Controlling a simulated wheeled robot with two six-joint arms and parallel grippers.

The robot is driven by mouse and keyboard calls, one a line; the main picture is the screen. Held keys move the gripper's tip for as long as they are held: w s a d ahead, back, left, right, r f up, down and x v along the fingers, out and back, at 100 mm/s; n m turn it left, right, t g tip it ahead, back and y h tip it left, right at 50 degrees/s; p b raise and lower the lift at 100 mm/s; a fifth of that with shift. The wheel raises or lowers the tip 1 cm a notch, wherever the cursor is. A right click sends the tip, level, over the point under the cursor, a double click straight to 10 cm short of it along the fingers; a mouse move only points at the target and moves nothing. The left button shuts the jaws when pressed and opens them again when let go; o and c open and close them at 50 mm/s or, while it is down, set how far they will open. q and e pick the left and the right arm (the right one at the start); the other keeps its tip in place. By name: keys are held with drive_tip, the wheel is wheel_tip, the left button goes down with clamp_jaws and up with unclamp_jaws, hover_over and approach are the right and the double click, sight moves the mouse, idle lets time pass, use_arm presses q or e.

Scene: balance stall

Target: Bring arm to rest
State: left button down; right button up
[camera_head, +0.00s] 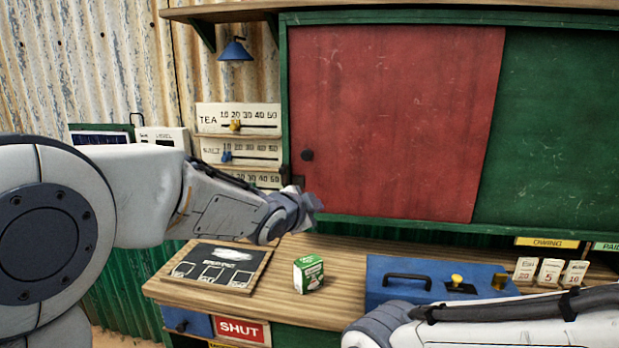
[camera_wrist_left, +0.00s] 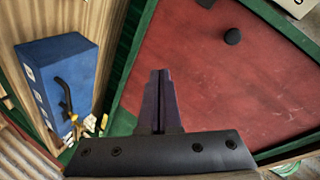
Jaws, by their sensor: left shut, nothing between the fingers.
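My left arm comes in from the left in the head view, and its gripper (camera_head: 308,209) is in front of the lower left of the red sliding panel (camera_head: 395,120). In the left wrist view the left gripper (camera_wrist_left: 160,74) is shut and empty, its dark fingers together, with the red panel behind it. I cannot tell the gap to the panel. My right arm (camera_head: 500,325) lies across the lower right of the head view. Its gripper does not show.
The wooden counter (camera_head: 345,255) holds a small green box (camera_head: 308,274), a dark board (camera_head: 218,266) and a blue box (camera_head: 400,273) with a handle. Slider scales (camera_head: 240,119) and a blue lamp (camera_head: 236,50) are on the wall. Small number cards (camera_head: 550,272) stand at the right.

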use_arm(q)
drive_tip(key=s+a+f+n+g+y+p, duration=0.1)
drive_tip(key=s+f+g, duration=0.3)
drive_tip(key=s, duration=0.9)
drive_tip(key=s+a+f+n+g+y+p, duration=0.1)
drive_tip(key=s+a+f+n+g+y, duration=0.1)
drive_tip(key=s, duration=1)
drive_tip(key=s+a+f+n+g+y+p, duration=0.1)
drive_tip(key=s+f+n+g, duration=0.4)
drive_tip(key=s, duration=0.8)
drive_tip(key=shift+s+a+f+g+y+p, duration=0.35)
drive_tip(key=shift+a+f+g+p, duration=0.25)
drive_tip(key=shift+a+g, duration=0.35)
